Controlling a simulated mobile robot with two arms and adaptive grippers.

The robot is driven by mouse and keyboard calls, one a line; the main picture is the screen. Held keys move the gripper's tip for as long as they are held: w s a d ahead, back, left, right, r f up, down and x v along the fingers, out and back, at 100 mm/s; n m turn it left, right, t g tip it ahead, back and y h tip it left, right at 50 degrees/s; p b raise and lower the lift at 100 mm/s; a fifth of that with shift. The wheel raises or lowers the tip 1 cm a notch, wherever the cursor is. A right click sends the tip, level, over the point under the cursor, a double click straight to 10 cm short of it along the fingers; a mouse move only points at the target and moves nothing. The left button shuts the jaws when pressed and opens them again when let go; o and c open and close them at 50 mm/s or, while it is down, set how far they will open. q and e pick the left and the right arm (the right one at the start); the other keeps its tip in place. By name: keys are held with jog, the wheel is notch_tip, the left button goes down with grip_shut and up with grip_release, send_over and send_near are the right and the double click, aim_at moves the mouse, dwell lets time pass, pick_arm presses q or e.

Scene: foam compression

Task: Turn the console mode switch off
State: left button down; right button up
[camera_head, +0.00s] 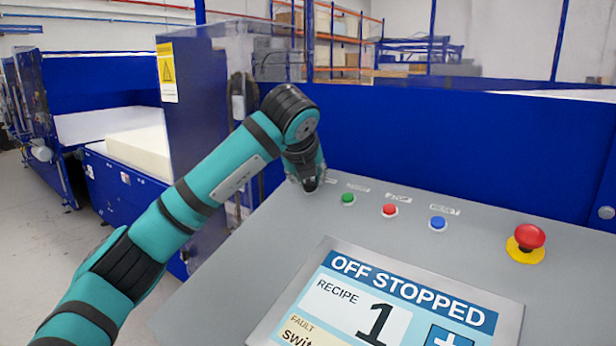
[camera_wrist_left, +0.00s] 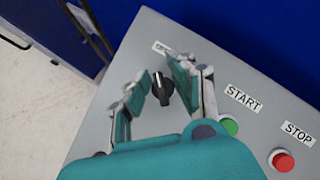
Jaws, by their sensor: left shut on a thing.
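The console mode switch is a small black knob (camera_wrist_left: 162,93) on the grey sloping console (camera_head: 250,235). In the head view my left gripper (camera_head: 309,180) is down at the console's far left corner and hides the knob. The console screen (camera_head: 390,300) reads "OFF STOPPED", recipe 1, with a fault line cut off by the frame. My right gripper is not in view.
Right of the switch are a green start button (camera_head: 348,199), a red stop button (camera_head: 390,210), a blue button (camera_head: 438,223) and a red emergency stop (camera_head: 529,237) on yellow. A blue panel (camera_head: 450,140) rises behind the console. A pale foam block (camera_head: 140,145) lies at left.

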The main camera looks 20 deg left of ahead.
pick_arm(q)
jog(key=shift+a, duration=0.15)
jog(key=c, duration=1.5)
grip_release()
jog(key=shift+o, duration=0.4)
jog(key=shift+s, duration=0.1)
jog(key=v, duration=1.2)
jog(key=shift+a, duration=0.1)
